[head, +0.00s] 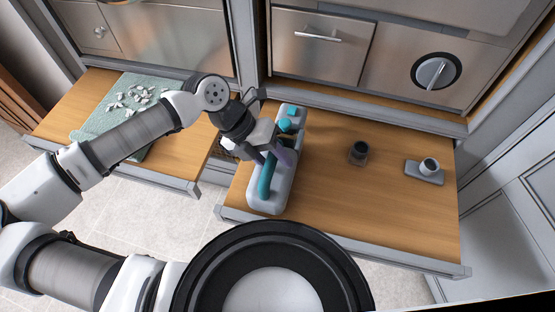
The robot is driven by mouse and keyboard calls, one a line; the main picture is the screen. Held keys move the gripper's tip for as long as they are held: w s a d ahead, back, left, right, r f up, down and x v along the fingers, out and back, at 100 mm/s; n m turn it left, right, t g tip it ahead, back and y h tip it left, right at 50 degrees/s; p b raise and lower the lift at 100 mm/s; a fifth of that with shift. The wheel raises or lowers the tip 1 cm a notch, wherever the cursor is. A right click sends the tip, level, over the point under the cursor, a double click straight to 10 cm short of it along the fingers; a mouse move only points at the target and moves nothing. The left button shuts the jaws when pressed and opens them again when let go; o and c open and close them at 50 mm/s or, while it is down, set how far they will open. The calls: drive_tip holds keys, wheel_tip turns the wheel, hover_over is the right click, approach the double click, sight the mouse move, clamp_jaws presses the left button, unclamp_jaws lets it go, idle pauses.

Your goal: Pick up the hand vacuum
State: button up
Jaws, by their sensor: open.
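My gripper (272,154) is open over the middle of the tray, close to the teal and purple items. It hides part of them, and I cannot tell if it touches them.
A green mat (95,128) with white bits covers part of the left bench. Metal drawer fronts (320,45) rise behind. The bench's front middle is clear.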

drive_tip(key=shift+c, duration=0.5)
clamp_jaws()
drive_tip(key=shift+r, duration=0.1)
idle(0.8)
